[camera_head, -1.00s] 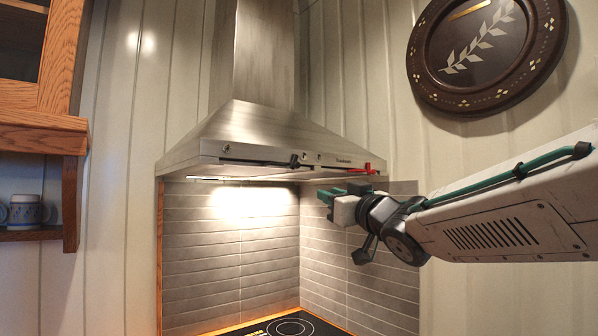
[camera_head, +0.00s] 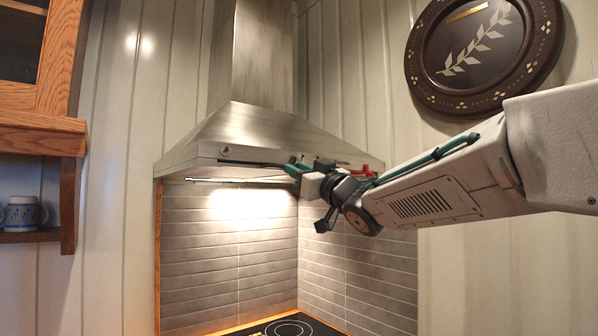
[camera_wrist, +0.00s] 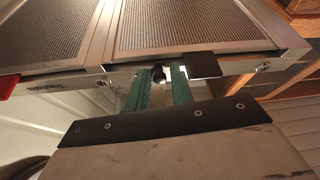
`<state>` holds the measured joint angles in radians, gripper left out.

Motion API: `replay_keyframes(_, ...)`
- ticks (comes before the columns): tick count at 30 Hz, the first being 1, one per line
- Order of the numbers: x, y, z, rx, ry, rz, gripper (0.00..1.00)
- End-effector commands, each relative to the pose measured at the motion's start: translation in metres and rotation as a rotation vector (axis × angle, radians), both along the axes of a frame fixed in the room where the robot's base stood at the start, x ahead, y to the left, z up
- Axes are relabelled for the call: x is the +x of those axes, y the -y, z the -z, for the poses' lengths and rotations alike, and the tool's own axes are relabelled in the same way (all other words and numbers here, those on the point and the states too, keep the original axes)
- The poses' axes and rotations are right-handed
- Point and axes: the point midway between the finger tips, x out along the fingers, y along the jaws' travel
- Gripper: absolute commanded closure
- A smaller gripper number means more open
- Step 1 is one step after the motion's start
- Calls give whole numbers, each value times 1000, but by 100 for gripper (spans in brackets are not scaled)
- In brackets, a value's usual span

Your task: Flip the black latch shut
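The black latch is on the front edge of the steel range hood (camera_head: 265,125). Its black bar (camera_head: 250,164) runs along that edge to the left of my gripper, and the rest is largely hidden by my gripper in the head view. In the wrist view a round black knob (camera_wrist: 158,75) shows between my two green fingers, with a flat black piece (camera_wrist: 203,66) just right of them. My gripper (camera_head: 291,166) is at the hood's front edge, its fingers apart on either side of the knob. I cannot tell whether either finger touches it.
A red piece (camera_head: 370,170) is on the hood edge right of my gripper. A tiled wall (camera_head: 235,240) and a cooktop (camera_head: 290,328) lie below. A wooden shelf with a mug (camera_head: 24,213) is at the left. A round dark plaque (camera_head: 485,55) hangs above my arm.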

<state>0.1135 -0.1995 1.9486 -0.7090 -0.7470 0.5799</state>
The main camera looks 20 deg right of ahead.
Motion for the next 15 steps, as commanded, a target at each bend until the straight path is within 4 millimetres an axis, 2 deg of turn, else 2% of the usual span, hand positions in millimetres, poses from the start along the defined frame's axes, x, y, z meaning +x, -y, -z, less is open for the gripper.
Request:
replay_keyframes(3,0,0,0,0,0,0,77)
replay_keyframes(4,0,0,0,0,0,0,80)
replay_keyframes(6,0,0,0,0,0,0,99)
replay_keyframes(15,0,2,0,-43,14,1,100)
